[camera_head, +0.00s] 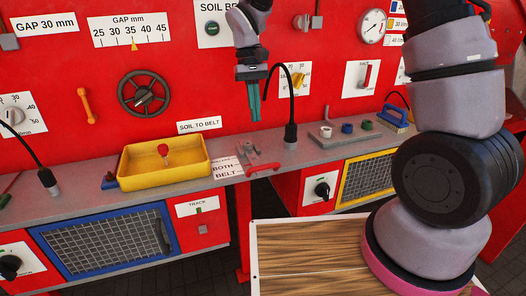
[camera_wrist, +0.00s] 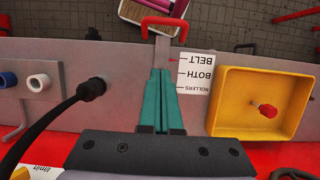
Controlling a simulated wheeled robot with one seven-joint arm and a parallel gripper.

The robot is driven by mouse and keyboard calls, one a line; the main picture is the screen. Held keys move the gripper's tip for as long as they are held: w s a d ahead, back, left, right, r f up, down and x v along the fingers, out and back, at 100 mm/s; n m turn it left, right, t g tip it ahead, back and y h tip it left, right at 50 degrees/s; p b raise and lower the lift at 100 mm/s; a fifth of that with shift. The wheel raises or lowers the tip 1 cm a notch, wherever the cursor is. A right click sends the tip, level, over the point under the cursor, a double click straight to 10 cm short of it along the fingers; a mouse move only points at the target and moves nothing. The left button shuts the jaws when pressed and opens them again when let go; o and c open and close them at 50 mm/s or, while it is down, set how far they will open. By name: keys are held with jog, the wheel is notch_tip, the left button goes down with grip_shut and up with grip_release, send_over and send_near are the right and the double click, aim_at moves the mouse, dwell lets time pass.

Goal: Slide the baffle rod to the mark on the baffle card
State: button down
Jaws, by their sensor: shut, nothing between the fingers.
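The baffle card (camera_head: 226,167) is a white card on the grey ledge, with the words ROLLERS, BOTH and BELT and a line by each. It also shows in the wrist view (camera_wrist: 201,75). The baffle rod (camera_head: 252,160) is a grey bar beside the card, with a red handle at the ledge's front edge; it shows in the wrist view too (camera_wrist: 162,50). A small red pointer on the rod's side appears near the BELT line. My gripper (camera_head: 254,118) is shut and empty, pointing down above the ledge. In the wrist view its teal fingers (camera_wrist: 161,72) hide part of the rod.
A yellow tray (camera_head: 125,180) with a red-knobbed part stands left of the card. A black gooseneck (camera_head: 291,110) rises close to the right of my gripper. A grey board with several short tubes (camera_head: 326,132) lies farther right. The red panel stands behind.

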send_over(259, 163)
notch_tip(259, 163, down, 8)
jog(key=shift+f, duration=0.15)
jog(key=shift+s+d+f, duration=0.15)
jog(key=shift+s+d, duration=0.05)
jog(key=shift+s, duration=0.4)
jog(key=shift+s+d+f, duration=0.1)
jog(key=shift+s+d, duration=0.05)
jog(key=shift+s, duration=0.45)
jog(key=shift+s+d+f, duration=0.15)
jog(key=shift+s+f, duration=0.05)
jog(key=shift+s, duration=0.5)
